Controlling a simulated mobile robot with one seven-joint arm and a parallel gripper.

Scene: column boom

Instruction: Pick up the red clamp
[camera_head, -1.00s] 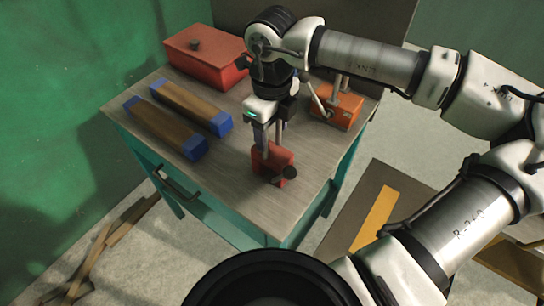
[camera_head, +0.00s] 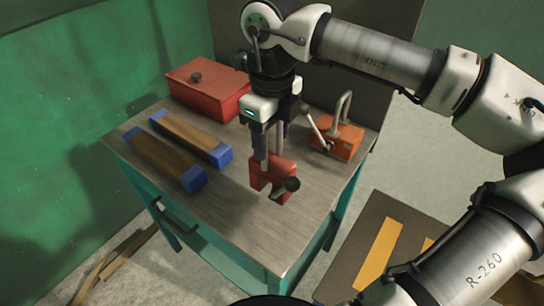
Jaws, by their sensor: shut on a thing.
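The red clamp (camera_head: 268,174) is a small C-shaped block with a dark round knob at its lower right. It is near the middle of the work table (camera_head: 235,215) in the head view. My gripper (camera_head: 268,155) points down and is shut on the top of the red clamp. The clamp appears upright and seems to hang just above the table top; the exact gap is hard to tell. My fingers hide part of the clamp's upper edge.
Two wooden bars with blue ends (camera_head: 163,162) (camera_head: 192,137) lie left of the clamp. A red lidded box (camera_head: 208,90) stands at the back left. An orange block with a metal handle (camera_head: 338,139) stands at the right. The table's front part is clear.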

